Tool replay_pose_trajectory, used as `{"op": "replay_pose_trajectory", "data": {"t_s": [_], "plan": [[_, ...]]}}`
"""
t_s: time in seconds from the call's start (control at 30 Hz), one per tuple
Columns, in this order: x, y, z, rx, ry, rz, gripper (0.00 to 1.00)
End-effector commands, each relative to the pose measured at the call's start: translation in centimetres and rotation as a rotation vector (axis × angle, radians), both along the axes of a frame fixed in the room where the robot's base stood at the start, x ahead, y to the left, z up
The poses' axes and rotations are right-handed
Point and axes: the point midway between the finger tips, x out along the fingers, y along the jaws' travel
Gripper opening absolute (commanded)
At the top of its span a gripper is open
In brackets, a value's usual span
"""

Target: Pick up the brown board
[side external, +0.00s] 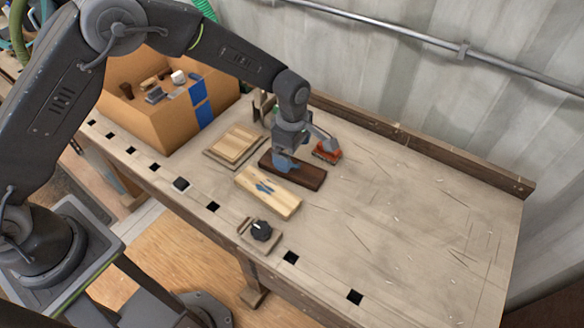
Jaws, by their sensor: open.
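The dark brown board (308,176) lies flat on the workbench near the middle of the side external view. My gripper (284,165) is over the left part of this board, pointing down, with its blue fingers close to it. The gripper is open. I cannot tell whether the fingers touch the board or straddle its edges. Part of the board's left end is hidden behind the fingers.
A light wooden board with blue marks (276,198) lies just in front. Pale stacked boards (236,147) lie left, and a red-orange object (327,152) sits close behind right. A cardboard box (170,122) holds parts. A black knob (261,231) stands in front. The bench's right side is clear.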

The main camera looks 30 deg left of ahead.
Motion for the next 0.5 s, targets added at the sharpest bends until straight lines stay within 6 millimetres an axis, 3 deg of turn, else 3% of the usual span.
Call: {"op": "replay_pose_trajectory", "data": {"t_s": [0.5], "plan": [[-0.1, 0.0, -5.4, -0.001, 0.000, -0.001, 0.94]]}}
